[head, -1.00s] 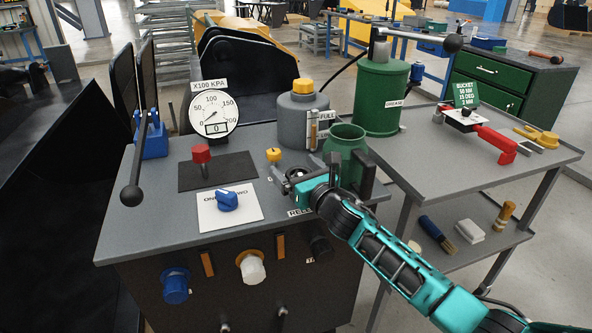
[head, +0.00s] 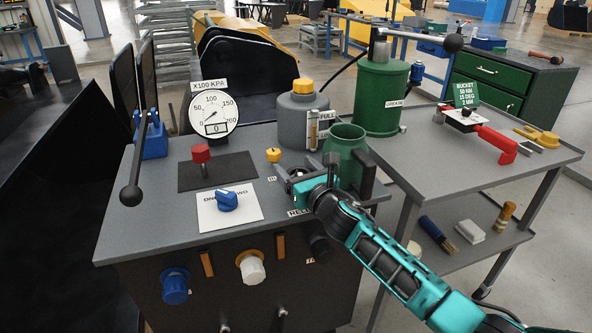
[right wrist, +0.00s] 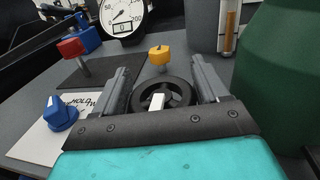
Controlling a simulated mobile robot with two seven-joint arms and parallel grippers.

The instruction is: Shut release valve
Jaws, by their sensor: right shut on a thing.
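The release valve shows as a dark spoked handwheel (right wrist: 164,94) with a white mark in the right wrist view. In the head view the wheel is mostly hidden by my right gripper. My right gripper (head: 283,176) is low over the right part of the console top (head: 150,217). Its two fingers (right wrist: 163,84) lie on either side of the wheel and are shut on it. My left gripper is not in view.
A yellow knob (head: 273,155) stands just beyond the wheel. A green canister (head: 343,153) is close on the right. The blue selector knob (head: 227,201), red knob (head: 201,154) and gauge (head: 214,107) are to the left.

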